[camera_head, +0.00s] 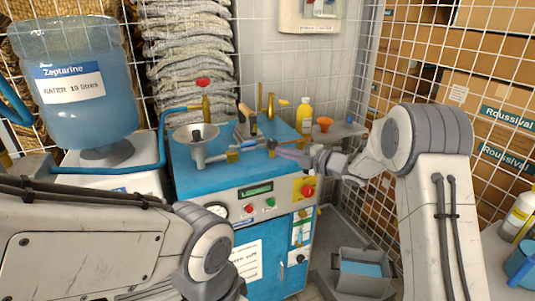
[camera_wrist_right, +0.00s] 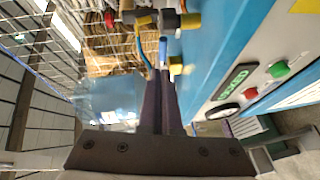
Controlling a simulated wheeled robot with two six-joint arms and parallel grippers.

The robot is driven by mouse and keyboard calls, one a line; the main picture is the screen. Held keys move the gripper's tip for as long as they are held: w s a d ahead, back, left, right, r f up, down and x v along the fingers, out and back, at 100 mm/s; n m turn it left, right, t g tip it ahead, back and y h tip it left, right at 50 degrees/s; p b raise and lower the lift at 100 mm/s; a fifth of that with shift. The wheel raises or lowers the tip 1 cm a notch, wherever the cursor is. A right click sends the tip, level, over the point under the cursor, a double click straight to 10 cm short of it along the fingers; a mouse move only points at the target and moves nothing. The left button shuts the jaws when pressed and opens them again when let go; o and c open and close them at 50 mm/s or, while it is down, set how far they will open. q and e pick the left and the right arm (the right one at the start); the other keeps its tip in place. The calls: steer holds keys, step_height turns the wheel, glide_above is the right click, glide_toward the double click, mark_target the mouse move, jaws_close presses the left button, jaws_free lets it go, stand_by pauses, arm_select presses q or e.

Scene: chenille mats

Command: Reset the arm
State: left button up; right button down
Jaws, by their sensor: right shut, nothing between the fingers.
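My right gripper (camera_head: 285,151) reaches in from the right over the front top edge of the blue machine (camera_head: 200,178). Its dark fingers are shut with nothing between them, pointing left close to a small dark-knobbed valve (camera_head: 271,144). I cannot tell whether they touch it. In the right wrist view the closed fingers (camera_wrist_right: 161,85) point up the picture, beside the machine's blue front (camera_wrist_right: 225,50). My left arm (camera_head: 90,240) crosses the lower left and bends at a joint. Its gripper is out of view.
A large water bottle (camera_head: 75,80) is at left. A grey bin (camera_head: 362,272) stands on the floor at right. Wire mesh and cardboard boxes (camera_head: 480,95) are behind.

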steer(key=s+a+r+m+h+p, duration=0.4)
steer(key=s+r+m+h, duration=0.25)
steer(key=s+m, duration=0.3)
steer(key=s+f+m+g+h+p, duration=0.1)
steer(key=s+m+g, duration=0.2)
steer(key=s, duration=0.9)
steer(key=s+d+f+m+g+h+p, duration=0.1)
steer(key=s+m+g+h+p, duration=0.1)
steer(key=s, duration=1)
steer(key=s+d+f+m+g+h+p, duration=0.1)
steer(key=s+m+g, duration=0.3)
steer(key=s, duration=0.9)
steer(key=shift+f+g+h+p, duration=0.35)
steer(key=shift+g+p, duration=0.15)
steer(key=shift+g, duration=0.5)
steer(key=shift+w, duration=0.1)
